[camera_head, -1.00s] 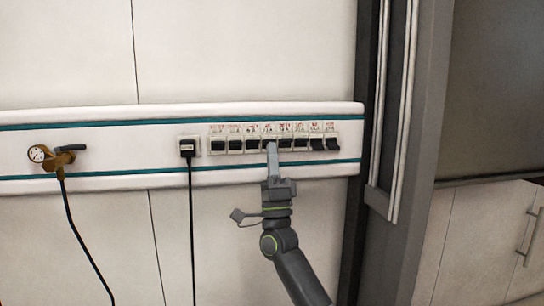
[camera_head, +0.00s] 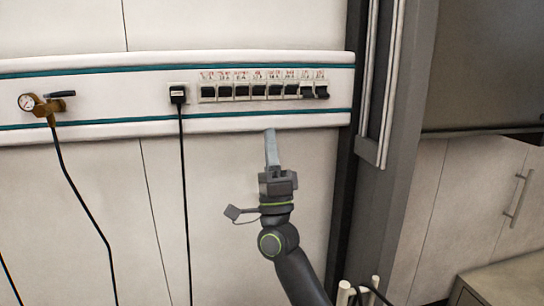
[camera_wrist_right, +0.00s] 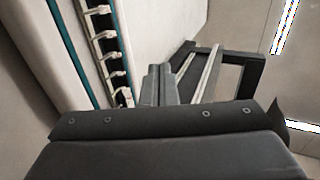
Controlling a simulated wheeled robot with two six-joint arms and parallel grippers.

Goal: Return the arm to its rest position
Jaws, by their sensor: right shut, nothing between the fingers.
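My right gripper (camera_head: 270,135) points upward in the head view, just below the white wall rail (camera_head: 130,125). Its fingers are shut together with nothing between them. They show in front of the rail's lower edge, below a row of black switches (camera_head: 258,91) with labels above. In the right wrist view the shut fingers (camera_wrist_right: 158,85) stand in the middle, and the switch row (camera_wrist_right: 108,55) runs along the left. Whether the fingertips touch the rail cannot be told, but they are clear of the switches. My left gripper is not in view.
A gauge with a brass valve (camera_head: 42,105) and hose sits at the rail's left. A black plug (camera_head: 178,94) with a hanging cable is left of the switches. A dark grey frame post (camera_head: 385,165) stands right of my arm. A cabinet (camera_head: 480,190) is at far right.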

